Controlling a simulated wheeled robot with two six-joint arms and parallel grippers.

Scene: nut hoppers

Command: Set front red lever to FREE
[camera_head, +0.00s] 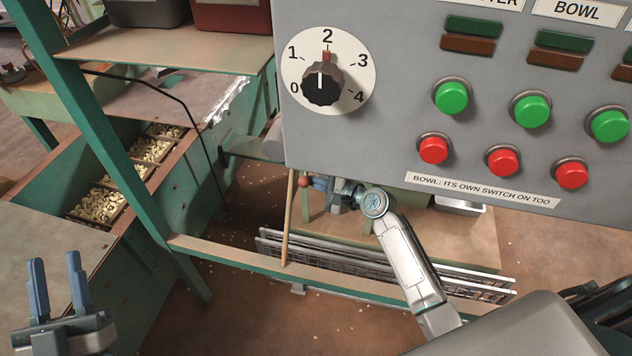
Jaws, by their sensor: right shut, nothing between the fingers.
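A small red ball knob (304,181), which looks like the end of a red lever, shows just below the lower left corner of the grey control panel (390,140). Its rod and any FREE marking are not visible. My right gripper (316,184) is at the knob's right side, partly under the panel edge. It is shut with nothing between its fingers; whether it touches the knob I cannot tell. My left gripper (55,258) is open and empty at the lower left, far from the knob.
The panel carries a dial (323,85), green buttons (451,97) and red buttons (433,150). A wooden stick (288,220) stands just left of the knob. A green rail (330,279) and wire racks (380,272) lie below. Nut trays (100,205) are at left.

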